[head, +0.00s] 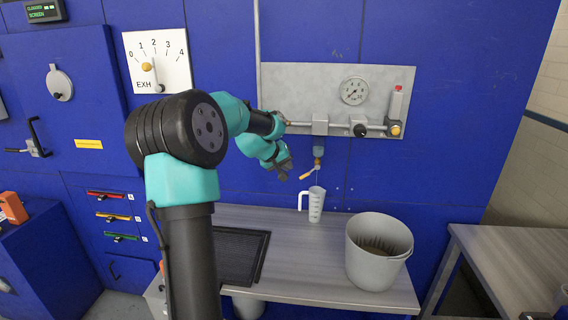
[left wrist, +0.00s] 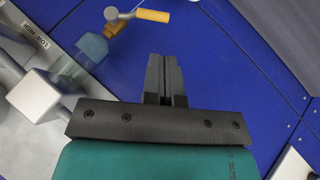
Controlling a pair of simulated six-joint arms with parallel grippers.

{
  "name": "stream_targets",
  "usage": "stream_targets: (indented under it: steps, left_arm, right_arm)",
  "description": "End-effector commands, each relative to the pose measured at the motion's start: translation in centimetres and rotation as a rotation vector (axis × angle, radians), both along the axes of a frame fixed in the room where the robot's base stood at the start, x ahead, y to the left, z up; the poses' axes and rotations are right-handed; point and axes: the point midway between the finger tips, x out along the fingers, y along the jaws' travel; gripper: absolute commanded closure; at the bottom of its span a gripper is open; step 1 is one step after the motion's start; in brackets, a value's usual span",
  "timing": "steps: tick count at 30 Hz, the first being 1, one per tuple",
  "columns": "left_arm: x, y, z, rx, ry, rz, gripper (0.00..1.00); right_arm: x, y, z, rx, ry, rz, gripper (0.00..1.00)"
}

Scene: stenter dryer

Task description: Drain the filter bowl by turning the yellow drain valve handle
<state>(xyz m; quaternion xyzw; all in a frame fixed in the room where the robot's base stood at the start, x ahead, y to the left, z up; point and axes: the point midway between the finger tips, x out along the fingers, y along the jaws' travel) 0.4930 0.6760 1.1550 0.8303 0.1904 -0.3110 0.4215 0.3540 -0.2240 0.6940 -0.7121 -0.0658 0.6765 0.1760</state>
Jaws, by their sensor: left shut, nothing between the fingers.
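The filter bowl (head: 318,151) is a small bluish cup hanging under the pipe on the grey wall panel. It also shows in the left wrist view (left wrist: 88,50). The yellow drain valve handle (head: 307,175) sits below the bowl and points left and slightly down in the head view. In the left wrist view the handle (left wrist: 153,15) lies at the top, beyond my fingertips and apart from them. My left gripper (head: 284,173) is shut and empty, just left of the handle; its fingers show in the left wrist view (left wrist: 164,62). My right gripper is not in view.
A white measuring jug (head: 317,206) stands on the bench (head: 290,222) below the valve. A grey bucket (head: 371,268) stands to its right, and a dark mesh tray (head: 262,257) lies at left. A gauge (head: 354,91) and a red-marked device (head: 396,104) are on the panel.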

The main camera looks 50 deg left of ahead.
Motion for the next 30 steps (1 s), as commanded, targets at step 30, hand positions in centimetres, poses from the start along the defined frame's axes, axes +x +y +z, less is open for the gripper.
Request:
stream_targets:
  steps: [30]
  left_arm:
    - [5.2, 0.0, -4.5, -0.004, -0.005, -0.006, 1.0]
  right_arm:
    - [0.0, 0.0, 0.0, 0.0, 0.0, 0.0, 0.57]
